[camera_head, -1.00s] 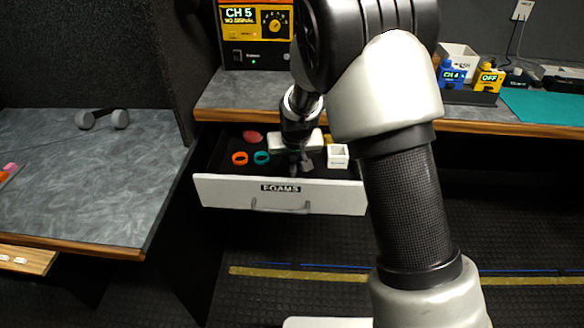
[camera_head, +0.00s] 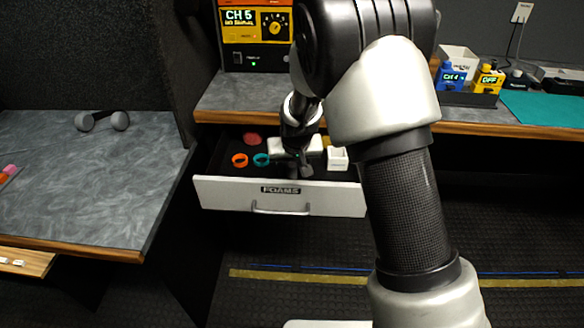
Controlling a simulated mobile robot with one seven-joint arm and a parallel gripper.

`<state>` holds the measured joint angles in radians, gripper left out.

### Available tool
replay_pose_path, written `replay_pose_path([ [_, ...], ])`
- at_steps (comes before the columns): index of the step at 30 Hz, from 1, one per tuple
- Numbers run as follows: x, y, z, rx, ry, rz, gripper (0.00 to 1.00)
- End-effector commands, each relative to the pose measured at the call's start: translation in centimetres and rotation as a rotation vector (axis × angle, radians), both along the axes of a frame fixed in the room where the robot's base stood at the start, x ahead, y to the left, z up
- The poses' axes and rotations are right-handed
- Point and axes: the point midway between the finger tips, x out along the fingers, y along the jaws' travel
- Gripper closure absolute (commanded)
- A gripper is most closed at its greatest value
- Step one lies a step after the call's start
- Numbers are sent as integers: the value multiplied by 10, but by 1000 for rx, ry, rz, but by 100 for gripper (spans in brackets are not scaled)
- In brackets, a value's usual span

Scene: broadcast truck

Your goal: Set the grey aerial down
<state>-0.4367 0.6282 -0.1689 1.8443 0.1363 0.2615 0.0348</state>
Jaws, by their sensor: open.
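My gripper (camera_head: 299,168) hangs over the open drawer marked FOAMS (camera_head: 230,190), just behind its white front panel. Its jaws are open, though they look small and dark from here. I cannot make out the grey aerial for certain; the gripper and arm hide part of the drawer. In the drawer lie an orange ring (camera_head: 240,160), a teal ring (camera_head: 261,159) and a dark red piece (camera_head: 252,139). A small white box (camera_head: 337,158) stands at the drawer's right.
My arm blocks the middle right. A grey headset-like thing (camera_head: 102,121) lies on the left desk (camera_head: 70,190), otherwise largely clear. On the right counter stand a blue pack (camera_head: 453,77), a yellow pack (camera_head: 488,79) and a teal mat (camera_head: 545,107).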

Motion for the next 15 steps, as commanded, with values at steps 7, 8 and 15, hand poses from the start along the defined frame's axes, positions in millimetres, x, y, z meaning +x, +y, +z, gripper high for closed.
replay_pose_path([
  [7, -19, -2, 49, 2, -4, 3, 58],
  [8, -22, -3, 55, 2, -4, 2, 58],
  [15, -40, -6, 94, 1, -3, 1, 58],
])
